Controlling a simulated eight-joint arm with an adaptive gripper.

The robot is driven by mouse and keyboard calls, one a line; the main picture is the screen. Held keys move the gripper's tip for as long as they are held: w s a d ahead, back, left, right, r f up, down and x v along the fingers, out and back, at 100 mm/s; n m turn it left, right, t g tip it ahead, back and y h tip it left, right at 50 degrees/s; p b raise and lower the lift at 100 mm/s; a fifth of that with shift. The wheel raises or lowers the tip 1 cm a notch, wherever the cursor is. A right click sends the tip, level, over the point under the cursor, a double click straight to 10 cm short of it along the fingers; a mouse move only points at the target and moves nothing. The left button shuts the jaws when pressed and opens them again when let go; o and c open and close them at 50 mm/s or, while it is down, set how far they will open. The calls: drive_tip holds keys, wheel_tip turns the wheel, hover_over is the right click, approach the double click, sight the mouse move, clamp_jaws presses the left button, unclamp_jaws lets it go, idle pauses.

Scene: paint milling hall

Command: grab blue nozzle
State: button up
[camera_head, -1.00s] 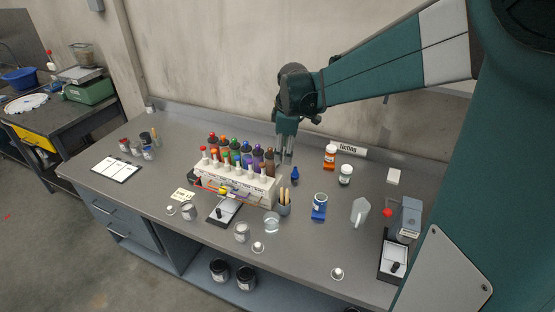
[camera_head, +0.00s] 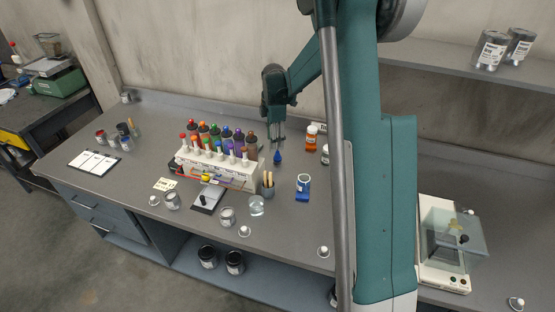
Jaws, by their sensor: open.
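The blue nozzle (camera_head: 277,156) is a small, dark blue, pointed piece. It stands on the grey bench, right of the rack of colored bottles. My gripper (camera_head: 275,140) points down just above and slightly behind the nozzle in the picture, with its fingers apart. Nothing shows between the fingers. I cannot tell how large the gap between fingertips and nozzle is.
The bottle rack (camera_head: 215,170) stands close on the left. A balance (camera_head: 447,240) is at the right.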

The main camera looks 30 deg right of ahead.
drive_tip(key=n, duration=0.1)
hover_over(277, 157)
drive_tip(key=w, duration=0.1)
drive_tip(key=shift+g, duration=0.3)
wheel_tip(277, 157, down, 5)
drive_tip(key=shift+d+f, duration=0.1)
drive_tip(key=shift+d, duration=0.05)
drive_tip(key=shift+f, duration=1.2)
drive_tip(key=shift+d+f, duration=0.1)
drive_tip(key=shift+f, duration=2.55)
drive_tip(key=c, duration=1)
